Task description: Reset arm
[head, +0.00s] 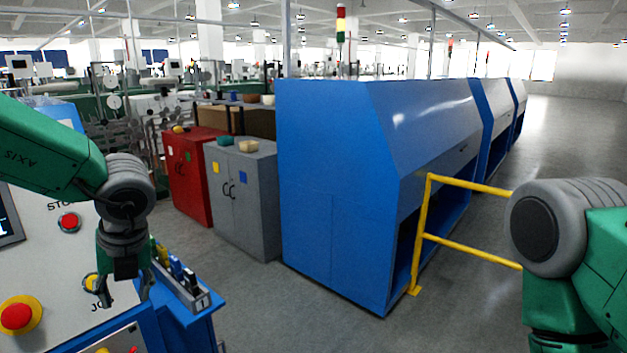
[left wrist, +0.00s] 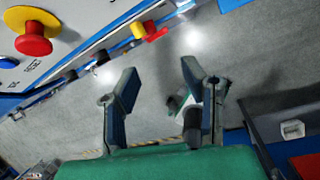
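My left arm, green and grey, comes in from the left in the head view. My left gripper (head: 122,290) points down in front of the control panel (head: 40,260), near its lower right side. In the left wrist view the left gripper (left wrist: 160,85) has its two fingers spread apart, with grey floor between them and no held object. My right arm shows at the right edge of the head view as a green and grey joint. Its gripper is out of the frame.
The panel carries a red mushroom button (head: 17,316) and a red stop button (head: 69,222). A small tool tray (head: 203,301) sits right of the left gripper. A red cabinet (head: 187,180), a grey cabinet (head: 240,205), a large blue machine (head: 335,190) and a yellow railing (head: 421,235) stand beyond.

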